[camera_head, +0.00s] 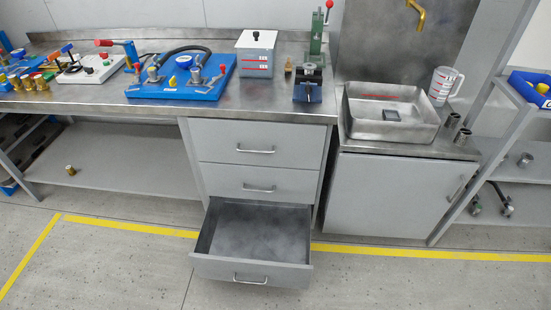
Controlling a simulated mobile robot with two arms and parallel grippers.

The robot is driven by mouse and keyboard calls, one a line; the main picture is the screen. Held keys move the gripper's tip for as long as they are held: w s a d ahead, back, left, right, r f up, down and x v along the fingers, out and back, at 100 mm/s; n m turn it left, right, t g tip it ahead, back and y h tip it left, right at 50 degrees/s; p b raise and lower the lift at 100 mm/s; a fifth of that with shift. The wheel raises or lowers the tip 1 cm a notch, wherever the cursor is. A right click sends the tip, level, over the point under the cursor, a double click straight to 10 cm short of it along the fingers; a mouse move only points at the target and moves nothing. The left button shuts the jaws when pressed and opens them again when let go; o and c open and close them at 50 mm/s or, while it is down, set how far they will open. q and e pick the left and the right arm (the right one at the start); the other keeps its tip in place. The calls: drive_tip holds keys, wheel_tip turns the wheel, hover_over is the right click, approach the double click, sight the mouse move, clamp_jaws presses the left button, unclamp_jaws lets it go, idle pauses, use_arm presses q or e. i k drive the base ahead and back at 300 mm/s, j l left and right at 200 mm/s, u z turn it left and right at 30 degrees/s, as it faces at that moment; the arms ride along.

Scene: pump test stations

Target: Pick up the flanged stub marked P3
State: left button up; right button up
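I cannot read a P3 mark on anything in view. Two short open metal cylinders (461,138) stand at the right end of the counter beside the sink. A small brass piece (70,170) is on the low shelf under the bench at the left. Neither of my grippers is in view.
The bottom drawer (252,270) is pulled out, looks empty and juts over the floor. The bench (225,108) holds a blue pump board (180,90), a grey box (255,55) and a green press (316,35). A sink basin (390,130) and jug (443,86) stand right. Front floor is clear.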

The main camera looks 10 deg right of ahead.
sight(309, 68)
drive_tip(key=i+l, duration=0.1)
drive_tip(key=l, duration=0.25)
drive_tip(key=i+l, duration=0.1)
drive_tip(key=l, duration=0.3)
drive_tip(key=l+z, duration=0.1)
drive_tip(key=l, duration=0.25)
drive_tip(key=i+l, duration=0.15)
drive_tip(key=l, duration=0.2)
